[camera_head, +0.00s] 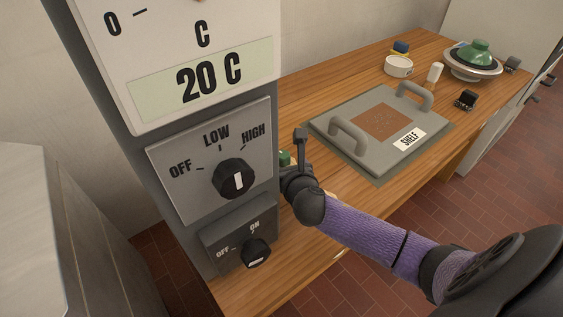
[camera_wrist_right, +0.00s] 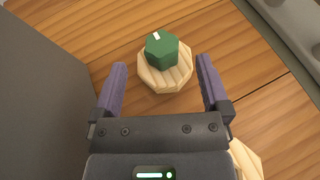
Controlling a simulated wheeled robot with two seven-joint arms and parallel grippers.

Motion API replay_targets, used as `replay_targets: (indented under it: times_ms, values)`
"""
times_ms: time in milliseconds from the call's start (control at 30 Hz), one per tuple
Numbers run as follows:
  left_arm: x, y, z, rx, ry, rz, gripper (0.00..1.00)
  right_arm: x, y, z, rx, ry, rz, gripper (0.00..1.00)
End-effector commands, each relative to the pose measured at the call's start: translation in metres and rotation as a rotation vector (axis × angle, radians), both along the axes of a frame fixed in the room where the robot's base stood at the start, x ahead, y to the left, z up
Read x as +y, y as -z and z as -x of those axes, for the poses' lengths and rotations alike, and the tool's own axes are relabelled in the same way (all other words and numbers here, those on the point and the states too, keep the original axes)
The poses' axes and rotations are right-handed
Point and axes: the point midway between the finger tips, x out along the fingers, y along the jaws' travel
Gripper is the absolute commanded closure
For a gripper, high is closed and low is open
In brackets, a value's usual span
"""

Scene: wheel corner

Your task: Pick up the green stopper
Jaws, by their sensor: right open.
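The green stopper (camera_wrist_right: 162,50) is a hexagonal green piece with a white mark, on a round pale wooden base (camera_wrist_right: 165,80) in the right wrist view. In the head view only a small green part of it (camera_head: 285,157) shows beside the grey control panel, with the rest hidden. My right gripper (camera_wrist_right: 160,80) is open, with its purple fingers apart on either side of the wooden base and the stopper a little beyond the fingertips. In the head view my right gripper (camera_head: 297,165) is partly behind the panel. My left gripper is not in view.
The tall grey control panel (camera_head: 230,178) stands close on the left. A grey shelf plate (camera_head: 335,148) with two handles lies on the wooden table (camera_head: 310,92).

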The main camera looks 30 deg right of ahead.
Motion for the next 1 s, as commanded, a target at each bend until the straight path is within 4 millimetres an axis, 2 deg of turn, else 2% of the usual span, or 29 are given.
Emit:
replay_targets:
  times_ms: [33, 200, 433, 867, 900, 1000]
  values:
    - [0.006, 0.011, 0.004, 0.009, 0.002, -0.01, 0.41, -0.005, 0.007, -0.01, -0.002, 0.002, 0.0, 0.04]
    - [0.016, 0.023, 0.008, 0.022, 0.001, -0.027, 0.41, -0.013, 0.014, -0.034, 0.001, 0.0, -0.001, 0.04]
    - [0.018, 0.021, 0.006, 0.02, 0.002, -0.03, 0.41, -0.014, 0.011, -0.036, 0.0, -0.001, 0.0, 0.04]
    - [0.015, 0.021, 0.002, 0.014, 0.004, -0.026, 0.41, -0.014, 0.011, -0.036, 0.0, -0.001, 0.0, 0.95]
    - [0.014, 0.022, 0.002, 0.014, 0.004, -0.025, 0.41, -0.014, 0.011, -0.036, 0.0, -0.001, 0.0, 1.0]
    - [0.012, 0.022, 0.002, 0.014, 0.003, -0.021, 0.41, -0.014, 0.011, -0.036, 0.0, -0.001, 0.0, 1.0]
